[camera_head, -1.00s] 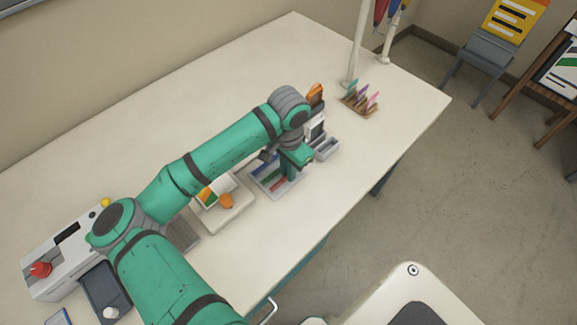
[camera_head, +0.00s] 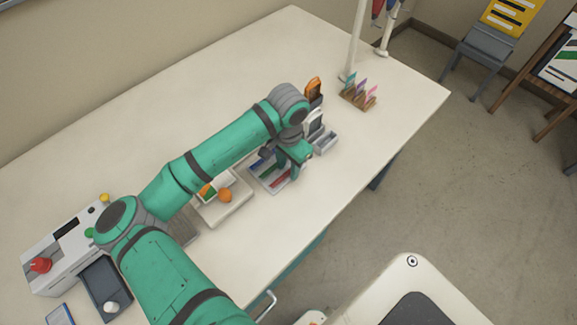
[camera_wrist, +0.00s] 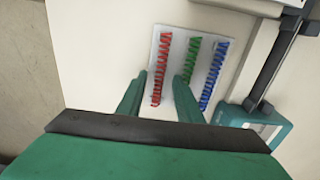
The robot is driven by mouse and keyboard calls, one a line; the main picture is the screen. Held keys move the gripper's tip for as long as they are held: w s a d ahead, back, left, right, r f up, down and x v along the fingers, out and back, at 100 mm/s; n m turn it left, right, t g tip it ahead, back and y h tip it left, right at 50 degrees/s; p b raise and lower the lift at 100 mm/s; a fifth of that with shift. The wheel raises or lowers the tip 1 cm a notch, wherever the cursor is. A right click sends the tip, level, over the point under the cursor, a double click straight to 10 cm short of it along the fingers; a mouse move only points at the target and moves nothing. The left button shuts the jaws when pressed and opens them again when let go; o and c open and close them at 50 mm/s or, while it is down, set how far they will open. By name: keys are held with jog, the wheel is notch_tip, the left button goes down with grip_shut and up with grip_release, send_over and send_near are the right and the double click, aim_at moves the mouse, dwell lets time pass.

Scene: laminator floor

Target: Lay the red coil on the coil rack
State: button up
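A red coil (camera_wrist: 162,68) lies lengthwise on a pale flat tray (camera_wrist: 178,36) in the wrist view, left of a green coil (camera_wrist: 190,62) and a blue coil (camera_wrist: 212,78). My gripper (camera_wrist: 160,78) is open, with its two green fingers on either side of the red coil's near end. The fingers look apart from the coil; their height above it is hard to judge. In the head view the tray (camera_head: 268,180) is on the table, partly hidden by my gripper (camera_head: 298,172). I cannot tell whether this tray is the coil rack; no other rack holding coils shows.
A small grey bin (camera_head: 325,142) and an upright orange-topped item (camera_head: 314,90) are close on the right. A wooden tab holder (camera_head: 357,96) stands farther back. The table's back left is clear.

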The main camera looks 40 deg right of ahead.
aim_at(288, 171)
notch_tip(288, 171, up, 11)
dwell(0.7)
jog(key=shift+f, duration=0.1)
